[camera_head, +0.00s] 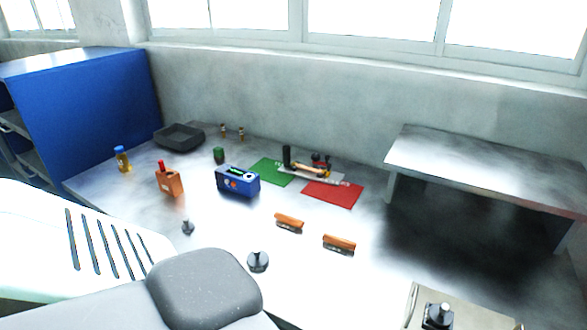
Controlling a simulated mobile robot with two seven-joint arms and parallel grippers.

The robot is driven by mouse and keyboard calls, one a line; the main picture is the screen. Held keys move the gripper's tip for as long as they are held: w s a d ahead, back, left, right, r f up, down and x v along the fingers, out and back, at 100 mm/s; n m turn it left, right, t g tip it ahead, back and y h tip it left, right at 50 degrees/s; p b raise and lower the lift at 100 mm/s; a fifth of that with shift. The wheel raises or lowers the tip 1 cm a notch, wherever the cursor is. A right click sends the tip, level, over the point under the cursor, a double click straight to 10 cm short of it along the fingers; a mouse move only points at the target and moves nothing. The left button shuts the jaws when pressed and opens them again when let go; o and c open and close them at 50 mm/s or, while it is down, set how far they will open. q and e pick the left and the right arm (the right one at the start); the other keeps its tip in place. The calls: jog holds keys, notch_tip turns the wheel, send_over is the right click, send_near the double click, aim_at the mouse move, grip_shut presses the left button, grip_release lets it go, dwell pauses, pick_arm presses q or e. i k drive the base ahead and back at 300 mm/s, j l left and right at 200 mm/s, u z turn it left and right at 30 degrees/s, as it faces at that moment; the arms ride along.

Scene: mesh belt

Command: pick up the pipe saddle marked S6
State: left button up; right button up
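I cannot read an S6 mark anywhere, so I cannot tell which piece is the pipe saddle. Small dark grey pieces with upright knobs stand on the metal table: one at the left (187,227), one near the front (258,262), and one on a beige plate at the lower right (439,314). Two orange-brown bars with dark undersides lie in the middle, one further left (289,221) and one further right (340,243). Neither of my grippers shows; pale and grey parts, probably mine, cover the lower left.
A blue box (237,182), an orange container (169,181), a bottle (122,159) and a dark tray (180,138) stand at the left. Green (270,172) and red (334,194) mats flank a small fixture (312,171). A raised metal shelf (485,165) stands right. The table's front middle is largely clear.

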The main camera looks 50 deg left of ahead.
aim_at(288, 223)
jog(key=k+j+z, duration=0.15)
jog(key=j, duration=0.25)
jog(key=k+j+z, duration=0.2)
jog(key=k+j, duration=0.75)
jog(key=j+z, duration=0.05)
jog(key=j, duration=0.05)
